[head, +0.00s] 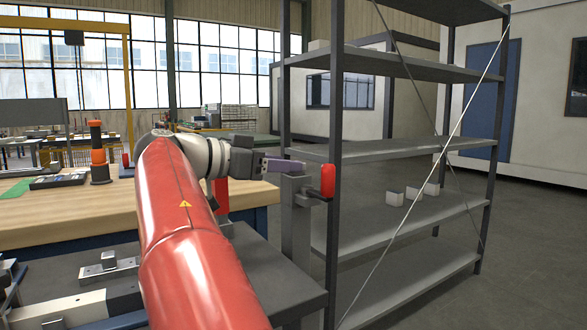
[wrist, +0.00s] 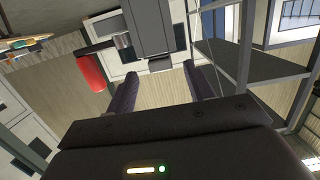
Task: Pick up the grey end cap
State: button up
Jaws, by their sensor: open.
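No part stands out clearly as the grey end cap. A small grey block (wrist: 160,64) at the end of a grey post shows between and just beyond my fingertips in the wrist view; I cannot tell whether it is the cap. The grey post (head: 297,225) with a red-handled lever (head: 328,181) stands below and right of my gripper (head: 286,166) in the head view. My gripper also shows in the wrist view (wrist: 160,80), its two dark purple fingers apart with nothing held between them. Contact with the post cannot be judged.
A metal shelf rack (head: 335,120) stands close on the right, with a few pale blocks (head: 413,193) on one shelf. The red handle (wrist: 90,72) is left of my fingers in the wrist view. A wooden-topped bench (head: 70,214) is at the left.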

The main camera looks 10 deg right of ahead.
jog(key=p+x, duration=0.1)
jog(key=x, duration=0.5)
jog(key=shift+w, duration=0.1)
jog(key=c, duration=1)
jog(key=shift+c, duration=0.2)
